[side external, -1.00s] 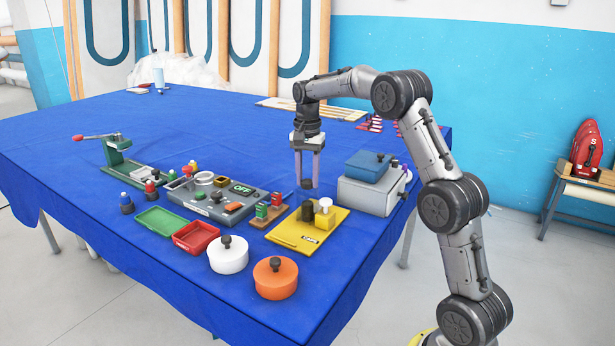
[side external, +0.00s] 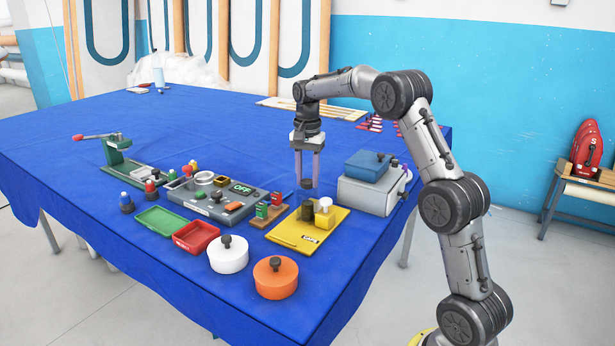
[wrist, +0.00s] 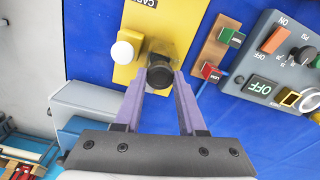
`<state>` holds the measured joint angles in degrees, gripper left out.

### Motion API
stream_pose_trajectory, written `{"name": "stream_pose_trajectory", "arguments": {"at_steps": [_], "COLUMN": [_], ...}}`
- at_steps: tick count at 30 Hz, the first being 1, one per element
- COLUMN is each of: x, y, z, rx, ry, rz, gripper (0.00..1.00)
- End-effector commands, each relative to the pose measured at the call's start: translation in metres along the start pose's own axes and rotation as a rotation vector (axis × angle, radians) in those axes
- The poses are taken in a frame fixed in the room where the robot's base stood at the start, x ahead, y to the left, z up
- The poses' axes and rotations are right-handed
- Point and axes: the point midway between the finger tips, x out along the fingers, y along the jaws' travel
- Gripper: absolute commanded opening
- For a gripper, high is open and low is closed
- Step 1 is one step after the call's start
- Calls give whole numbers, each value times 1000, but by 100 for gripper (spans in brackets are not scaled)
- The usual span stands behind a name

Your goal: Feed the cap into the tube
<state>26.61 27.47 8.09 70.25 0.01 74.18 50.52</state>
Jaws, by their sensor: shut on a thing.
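My gripper (side external: 307,181) points straight down over the yellow board and is shut on a small black cap (side external: 307,184). In the wrist view the cap (wrist: 160,76) sits between the purple fingertips (wrist: 160,80). A dark upright tube (side external: 307,211) stands on the yellow board (side external: 290,236), almost directly below the cap. A gap shows between cap and tube in the side view. In the wrist view the cap and fingers largely hide the tube, so I cannot tell how exactly they line up.
A yellow block with a white top (side external: 324,210) stands close beside the tube. A grey box with a blue lid (side external: 368,165) is to the right. A wooden strip with red and green blocks (side external: 264,216) and a grey switch panel (side external: 216,204) lie to the left. White (side external: 228,257) and orange (side external: 275,280) lidded pots stand in front.

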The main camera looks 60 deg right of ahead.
Motion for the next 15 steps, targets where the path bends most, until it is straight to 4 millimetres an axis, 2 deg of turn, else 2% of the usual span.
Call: {"name": "stream_pose_trajectory", "arguments": {"at_steps": [3, 4, 9, 15], "x": [0, 0, 0, 0], "y": [0, 0, 0, 0], "z": [0, 0, 0, 0], "rx": [0, 0, 0, 0], "ry": [0, 0, 0, 0], "rz": [0, 0, 0, 0], "gripper": [0, 43, 74, 75]}}
